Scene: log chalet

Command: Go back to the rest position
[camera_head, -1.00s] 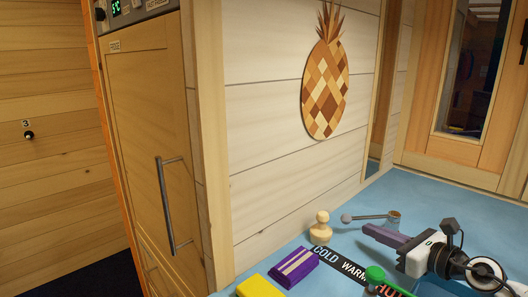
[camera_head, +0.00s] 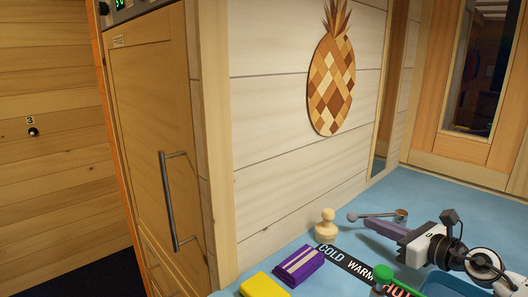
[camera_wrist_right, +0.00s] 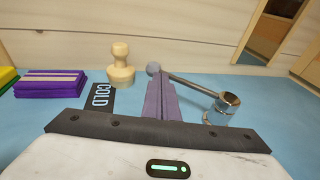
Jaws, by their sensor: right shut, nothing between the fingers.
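My right gripper (camera_head: 368,221) reaches in from the right over the blue counter, its grey-purple fingers together and empty. In the right wrist view the closed fingers (camera_wrist_right: 161,97) point forward, in front of a long-handled metal tool with a round cup (camera_wrist_right: 222,108). The tool (camera_head: 400,214) lies on the counter just beyond the fingertips in the head view. I cannot tell the exact gap between them. My left gripper is not in view.
Left of the gripper are a wooden knob-topped piece (camera_head: 325,225), a purple block (camera_head: 299,264), a yellow block (camera_head: 263,286) and a COLD–WARM strip (camera_head: 345,264). A green knobbed item (camera_head: 384,274) and blue tray (camera_head: 440,284) are near the front. A wooden wall (camera_head: 280,130) stands behind.

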